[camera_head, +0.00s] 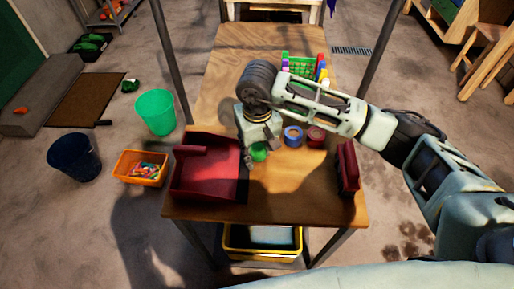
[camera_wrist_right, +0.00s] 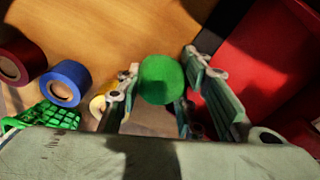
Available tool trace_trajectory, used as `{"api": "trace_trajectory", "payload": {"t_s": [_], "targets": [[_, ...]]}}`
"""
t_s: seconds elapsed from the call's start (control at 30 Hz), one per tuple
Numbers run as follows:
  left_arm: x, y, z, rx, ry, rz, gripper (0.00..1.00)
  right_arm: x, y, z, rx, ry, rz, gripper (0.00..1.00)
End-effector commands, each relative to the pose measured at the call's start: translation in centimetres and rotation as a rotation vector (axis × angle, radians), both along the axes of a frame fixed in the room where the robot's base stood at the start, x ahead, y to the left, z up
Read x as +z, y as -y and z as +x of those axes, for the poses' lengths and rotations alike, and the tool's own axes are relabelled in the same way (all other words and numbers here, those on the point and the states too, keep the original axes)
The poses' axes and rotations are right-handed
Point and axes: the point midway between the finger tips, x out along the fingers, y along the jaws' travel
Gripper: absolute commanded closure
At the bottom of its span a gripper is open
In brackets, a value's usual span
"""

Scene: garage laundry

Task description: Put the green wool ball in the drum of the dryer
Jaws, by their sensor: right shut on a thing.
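The green wool ball (camera_head: 259,154) shows just below my right gripper (camera_head: 261,147) over the wooden table. In the right wrist view the ball (camera_wrist_right: 162,82) sits between the two fingers of my right gripper (camera_wrist_right: 160,72), which is shut on it. I cannot tell how far the ball is above the tabletop. My left gripper is not in view. I see no dryer or drum that I can make out.
A dark red open holder (camera_head: 205,178) is left of the gripper on the table (camera_head: 285,205). An orange bin (camera_head: 140,180) is on the floor.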

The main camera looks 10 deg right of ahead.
Motion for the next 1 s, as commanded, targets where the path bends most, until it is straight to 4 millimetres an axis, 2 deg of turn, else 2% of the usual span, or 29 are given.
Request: {"api": "trace_trajectory", "payload": {"t_s": [0.1, 0.3, 0.47, 0.5, 0.7, 1.0], "targets": [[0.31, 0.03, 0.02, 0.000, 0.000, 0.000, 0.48, -0.66, -0.04, -0.02, 0.002, 0.001, 0.002, 0.96], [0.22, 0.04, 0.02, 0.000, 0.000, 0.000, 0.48, -0.71, -0.02, 0.03, 0.002, 0.002, 0.001, 0.96], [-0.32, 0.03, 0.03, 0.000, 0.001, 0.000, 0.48, -1.10, -0.01, 0.04, 0.001, 0.003, 0.001, 0.96], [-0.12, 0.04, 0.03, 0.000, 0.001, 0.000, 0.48, -0.92, -0.01, 0.03, 0.001, 0.002, 0.001, 0.63], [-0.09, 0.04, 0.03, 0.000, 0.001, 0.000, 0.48, -0.91, -0.01, 0.01, 0.001, 0.002, 0.001, 0.47], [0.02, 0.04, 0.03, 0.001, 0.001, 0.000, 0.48, -0.80, -0.01, 0.02, 0.001, 0.002, 0.001, 0.47]]}}
